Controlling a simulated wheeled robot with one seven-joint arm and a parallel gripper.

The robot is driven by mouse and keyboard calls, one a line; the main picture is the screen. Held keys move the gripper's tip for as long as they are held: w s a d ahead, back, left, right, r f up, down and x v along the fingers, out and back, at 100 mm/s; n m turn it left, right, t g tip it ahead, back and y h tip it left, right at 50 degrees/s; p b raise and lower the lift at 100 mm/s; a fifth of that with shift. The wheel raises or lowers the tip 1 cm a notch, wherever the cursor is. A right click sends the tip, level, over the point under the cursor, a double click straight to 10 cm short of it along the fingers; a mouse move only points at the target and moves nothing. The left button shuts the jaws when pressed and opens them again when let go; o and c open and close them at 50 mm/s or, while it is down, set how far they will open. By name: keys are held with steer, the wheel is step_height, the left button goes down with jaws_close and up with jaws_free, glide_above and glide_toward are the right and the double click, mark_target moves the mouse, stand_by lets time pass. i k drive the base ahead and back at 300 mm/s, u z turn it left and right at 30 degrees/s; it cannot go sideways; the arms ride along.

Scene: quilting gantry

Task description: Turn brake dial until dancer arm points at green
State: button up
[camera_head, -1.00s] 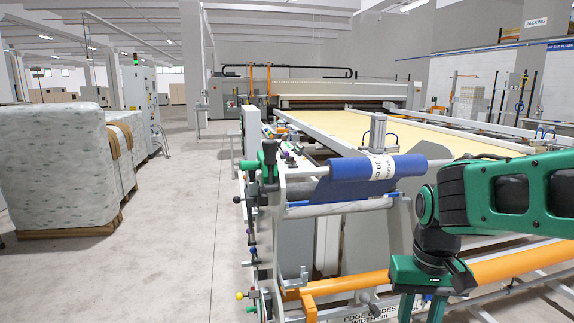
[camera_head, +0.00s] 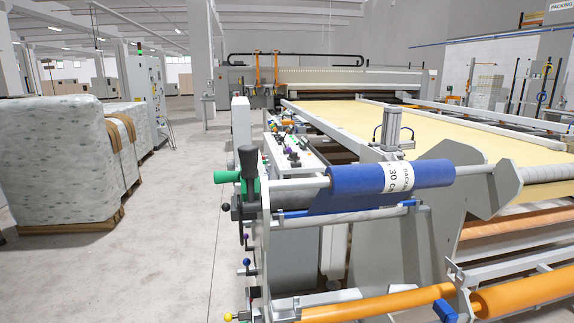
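At the near left end of the machine, a green knob (camera_head: 228,177) sticks out to the left beside an upright black handle (camera_head: 248,160). I cannot tell whether this knob is the brake dial. A blue roll (camera_head: 390,178) with a white label reading "30 c…" sits on a bar to the right of it. No dancer arm or green mark on a scale can be made out. My gripper and arm are out of view.
Pale floor (camera_head: 170,270) is open left of the machine. Wrapped bales (camera_head: 62,160) stand on pallets at the left. An orange roller (camera_head: 380,303) crosses low in front. A yellow ball knob (camera_head: 228,317) and a blue ball knob (camera_head: 246,262) stick out at the frame's left side.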

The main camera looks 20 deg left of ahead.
mark_target(231, 163)
steer(key=z, duration=0.75)
steer(key=k, duration=0.9)
steer(key=u, duration=1.65)
steer(key=i, duration=1)
steer(key=z, duration=0.05)
